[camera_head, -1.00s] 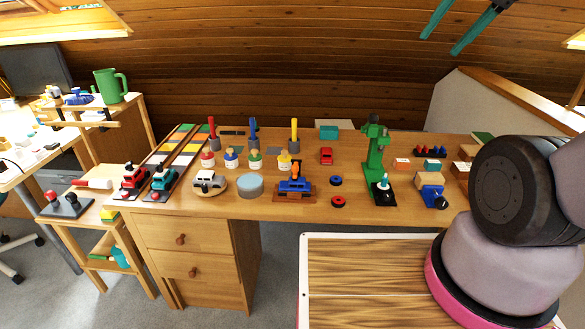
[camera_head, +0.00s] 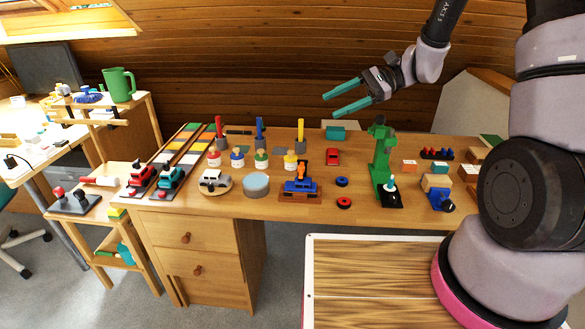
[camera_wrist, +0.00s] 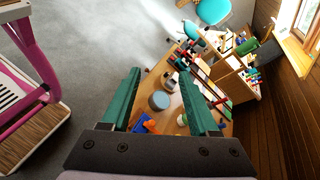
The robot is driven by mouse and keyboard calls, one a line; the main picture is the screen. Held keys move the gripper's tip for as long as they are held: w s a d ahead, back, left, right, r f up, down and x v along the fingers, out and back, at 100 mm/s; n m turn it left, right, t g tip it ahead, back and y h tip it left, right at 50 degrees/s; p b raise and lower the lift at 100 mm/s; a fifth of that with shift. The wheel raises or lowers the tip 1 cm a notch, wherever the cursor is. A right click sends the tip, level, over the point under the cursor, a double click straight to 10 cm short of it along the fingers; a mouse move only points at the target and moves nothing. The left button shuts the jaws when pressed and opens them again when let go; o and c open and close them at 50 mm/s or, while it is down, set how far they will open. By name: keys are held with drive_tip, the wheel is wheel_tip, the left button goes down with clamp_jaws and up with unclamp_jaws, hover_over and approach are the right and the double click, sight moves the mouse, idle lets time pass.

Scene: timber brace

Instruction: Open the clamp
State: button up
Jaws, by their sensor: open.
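A small blue device (camera_head: 441,200) that looks like the clamp stands near the front edge of the workbench, at the right. A light wooden block (camera_head: 435,182) sits at its top; whether its jaws grip the block is too small to tell. My gripper (camera_head: 331,106) has two teal fingers, spread apart and empty. It hangs in the air above the back of the bench, up and to the left of the blue device, apart from everything. The wrist view shows the open fingers (camera_wrist: 159,73) with the left part of the bench beyond; the blue device is not recognisable there.
A tall green press-like stand (camera_head: 381,160) is just left of the blue device. A blue toy car (camera_head: 299,187), a grey-blue round tin (camera_head: 256,184) and several paint jars crowd the bench middle. A wooden-topped table (camera_head: 370,270) stands in front.

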drive_tip(key=w+a+f+m+t+y, duration=0.1)
drive_tip(key=w+f+m+y, duration=0.15)
drive_tip(key=f, duration=0.35)
drive_tip(key=w+a+f+m+t+y, duration=0.1)
drive_tip(key=w+a+f+m+t, duration=0.15)
drive_tip(key=f, duration=0.35)
drive_tip(key=m+t, duration=0.6)
drive_tip(key=m, duration=0.1)
approach(302, 167)
drive_tip(key=shift+w+a+f+g+y, duration=0.15)
drive_tip(key=shift+w+a+f, duration=0.15)
drive_tip(key=shift+w+a, duration=0.25)
drive_tip(key=shift+w+a+f+g+y, duration=0.1)
drive_tip(key=shift+w+a+f, duration=0.3)
drive_tip(key=shift+a, duration=0.3)
drive_tip(key=x, duration=1)
drive_tip(key=shift+w+a, duration=0.1)
drive_tip(key=shift+a, duration=0.2)
clamp_jaws()
